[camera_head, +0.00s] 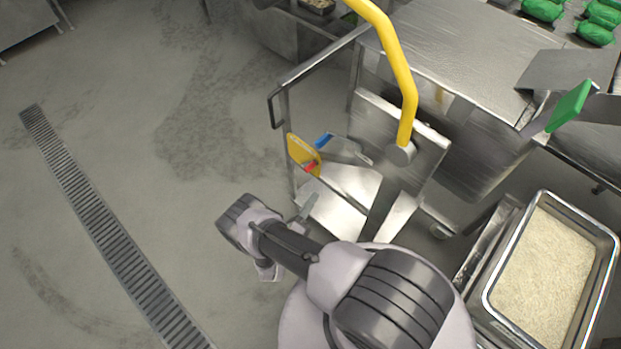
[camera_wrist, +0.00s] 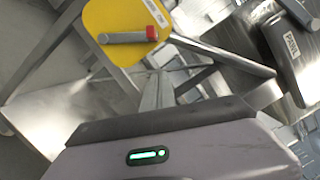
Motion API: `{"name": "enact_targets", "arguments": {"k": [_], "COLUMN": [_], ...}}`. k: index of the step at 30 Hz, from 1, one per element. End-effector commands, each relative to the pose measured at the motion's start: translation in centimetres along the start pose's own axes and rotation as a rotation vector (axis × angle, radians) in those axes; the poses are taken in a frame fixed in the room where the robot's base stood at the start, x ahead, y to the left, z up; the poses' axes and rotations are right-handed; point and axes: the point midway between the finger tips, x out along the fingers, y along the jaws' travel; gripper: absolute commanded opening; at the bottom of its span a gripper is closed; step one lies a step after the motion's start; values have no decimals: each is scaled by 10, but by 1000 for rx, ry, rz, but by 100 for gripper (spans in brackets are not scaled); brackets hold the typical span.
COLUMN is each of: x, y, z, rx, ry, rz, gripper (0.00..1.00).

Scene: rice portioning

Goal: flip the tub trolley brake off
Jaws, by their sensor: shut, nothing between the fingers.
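The steel trolley (camera_head: 276,110), with a bent push handle, stands just beyond my arm. A yellow plate (camera_head: 297,150) is fixed on its near left side. A grey lever with a red tip (camera_head: 311,167) is on the plate. In the wrist view the yellow plate (camera_wrist: 105,18) is at the top, and the lever (camera_wrist: 125,38) lies across it, its red end to the right. My gripper (camera_head: 309,204) is shut and empty, below the plate in the head view. Its closed fingers (camera_wrist: 158,88) also show in the wrist view, apart from the lever.
A steel tub (camera_head: 487,295) of pale rice stands at the right. A blue-handled scoop (camera_head: 345,149) is by the trolley. Steel tables (camera_head: 465,45) fill the back right. The floor left, with a drain grate (camera_head: 95,220), is clear.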

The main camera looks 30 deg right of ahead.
Motion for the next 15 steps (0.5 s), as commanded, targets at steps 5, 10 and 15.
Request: {"name": "enact_targets", "arguments": {"k": [5,10,15], "x": [40,55,59], "y": [1,1,0], "z": [-1,20,36], "rx": [1,4,2], "ry": [5,-1,0], "rz": [-2,0,0], "gripper": [0,0,0]}}
